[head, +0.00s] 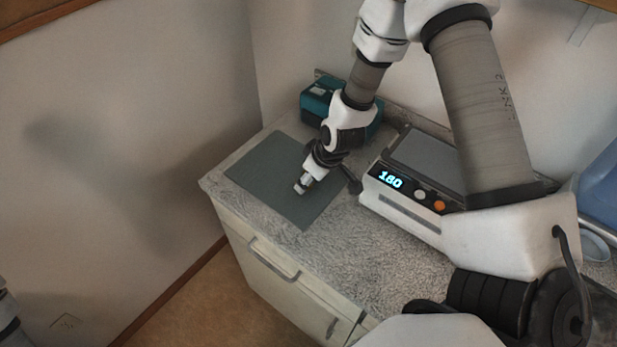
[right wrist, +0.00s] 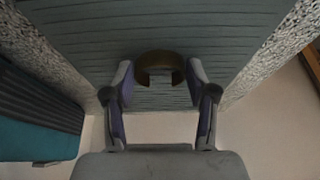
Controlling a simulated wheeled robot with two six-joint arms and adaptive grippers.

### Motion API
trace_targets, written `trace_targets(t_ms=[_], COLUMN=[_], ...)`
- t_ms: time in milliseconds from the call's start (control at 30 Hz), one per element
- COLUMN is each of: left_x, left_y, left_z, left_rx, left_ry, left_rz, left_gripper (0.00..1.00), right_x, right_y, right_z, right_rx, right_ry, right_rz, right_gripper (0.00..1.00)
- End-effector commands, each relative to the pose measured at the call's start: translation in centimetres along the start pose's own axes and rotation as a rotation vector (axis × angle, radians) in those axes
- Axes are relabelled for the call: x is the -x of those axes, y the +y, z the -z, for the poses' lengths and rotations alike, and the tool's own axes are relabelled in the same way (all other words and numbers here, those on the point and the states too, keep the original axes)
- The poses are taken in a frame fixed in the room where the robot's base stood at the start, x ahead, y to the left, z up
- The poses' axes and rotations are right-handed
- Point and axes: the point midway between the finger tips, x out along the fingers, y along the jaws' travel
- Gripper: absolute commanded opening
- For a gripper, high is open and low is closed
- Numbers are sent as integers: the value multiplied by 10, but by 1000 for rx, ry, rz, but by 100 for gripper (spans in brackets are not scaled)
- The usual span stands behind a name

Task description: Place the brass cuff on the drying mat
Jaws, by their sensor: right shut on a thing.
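The brass cuff (right wrist: 160,60) is a dark brown open ring in the right wrist view, between the fingertips of my right gripper (right wrist: 160,75). The gripper is shut on it. The drying mat (head: 262,172) is a grey-green rectangle on the counter's left end, and its ribbed surface (right wrist: 80,45) fills much of the right wrist view behind the cuff. In the head view my right gripper (head: 301,187) is over the mat's right half. The cuff cannot be made out clearly there. Whether it touches the mat cannot be told. My left gripper is out of view.
A teal box-shaped device (head: 317,98) stands behind the mat. A white device with a lit "180" display (head: 390,180) stands to the right. The speckled counter (head: 340,245) is clear in front of it. A wall rises beyond the mat's far left side.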

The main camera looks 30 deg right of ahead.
Motion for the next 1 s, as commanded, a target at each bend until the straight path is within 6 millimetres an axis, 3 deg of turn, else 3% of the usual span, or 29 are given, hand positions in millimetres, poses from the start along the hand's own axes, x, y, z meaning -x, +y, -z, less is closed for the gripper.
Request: trace_targets(t_ms=[33, 67, 100, 400, 533, 667, 800, 1000], left_x=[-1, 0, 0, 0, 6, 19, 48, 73], left_y=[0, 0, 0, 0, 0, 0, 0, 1], left_z=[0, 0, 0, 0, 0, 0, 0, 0], left_rx=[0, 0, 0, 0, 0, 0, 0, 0], left_ry=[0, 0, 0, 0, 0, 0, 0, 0], left_rz=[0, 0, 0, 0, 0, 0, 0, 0], left_gripper=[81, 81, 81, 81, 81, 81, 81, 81], right_x=[-1, 0, 0, 0, 11, 40, 82, 118], right_y=[0, 0, 0, 0, 0, 0, 0, 0], right_z=[0, 0, 0, 0, 2, 3, 5, 2], right_rx=[0, 0, 0, 0, -2, -4, -5, -3], right_ry=[0, 0, 0, 0, 2, 3, 2, 1], right_rz=[0, 0, 0, 0, 0, 1, 2, 1], right_gripper=[30, 67, 81, 82, 82, 82, 82, 82])
